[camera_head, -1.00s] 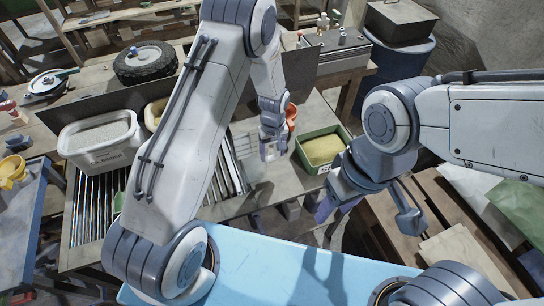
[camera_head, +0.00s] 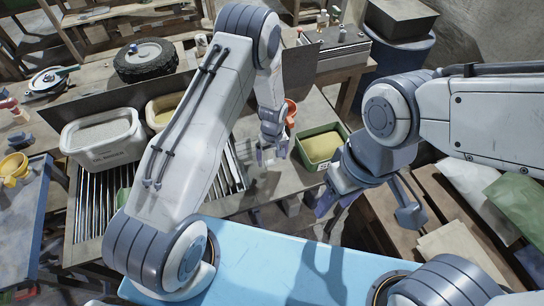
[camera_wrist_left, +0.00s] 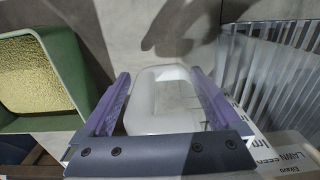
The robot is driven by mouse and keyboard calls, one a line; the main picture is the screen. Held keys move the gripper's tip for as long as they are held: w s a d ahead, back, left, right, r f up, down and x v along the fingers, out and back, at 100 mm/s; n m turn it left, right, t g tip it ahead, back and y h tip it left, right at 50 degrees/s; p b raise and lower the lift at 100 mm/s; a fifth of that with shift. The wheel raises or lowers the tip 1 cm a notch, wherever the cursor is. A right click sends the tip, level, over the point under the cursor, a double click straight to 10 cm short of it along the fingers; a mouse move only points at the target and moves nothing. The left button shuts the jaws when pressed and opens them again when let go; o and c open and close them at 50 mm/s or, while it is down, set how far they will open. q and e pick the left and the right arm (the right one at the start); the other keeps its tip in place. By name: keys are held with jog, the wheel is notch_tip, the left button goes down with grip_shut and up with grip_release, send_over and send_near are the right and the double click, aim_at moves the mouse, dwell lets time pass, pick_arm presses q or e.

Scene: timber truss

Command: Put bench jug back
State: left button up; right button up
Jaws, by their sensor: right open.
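My left gripper (camera_head: 270,155) hangs over the grey bench, beside the green tub, with its fingers apart. In the left wrist view its purple fingers (camera_wrist_left: 160,105) stand on both sides of a pale, see-through loop (camera_wrist_left: 155,127). I cannot tell whether the fingers press on it, or whether it is part of a jug. An orange jug-like vessel (camera_head: 291,108) is just behind my left gripper, partly hidden. A yellow jug (camera_head: 13,167) stands on the blue table at the far left. My right gripper (camera_head: 365,210) is open and empty, beyond the bench's right side.
The green tub (camera_head: 341,131) with yellow contents is right of my left gripper; it also shows in the left wrist view (camera_wrist_left: 68,45). A white tub (camera_head: 105,155) and metal rails (camera_head: 85,215) are to the left. A tyre (camera_head: 146,65) lies behind. A pale blue surface (camera_head: 260,260) is in front.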

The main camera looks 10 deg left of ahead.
pick_arm(q)
jog(key=shift+r, duration=0.45)
notch_tip(320, 180, up, 11)
jog(key=b, duration=0.3)
jog(key=shift+d, duration=0.1)
jog(key=s+d+r+m, duration=0.6)
jog(key=s+d+r, duration=0.2)
jog(key=s+r, duration=0.3)
jog(key=s+r+m, duration=0.2)
jog(key=s+m, duration=0.2)
jog(key=s, duration=0.4)
jog(key=s+r+m+h, duration=0.1)
jog(key=s+r+m, duration=0.2)
jog(key=s, duration=0.5)
jog(key=shift+s+r+m, duration=0.3)
jog(key=shift+s+m, duration=0.05)
jog(key=shift+m, duration=0.25)
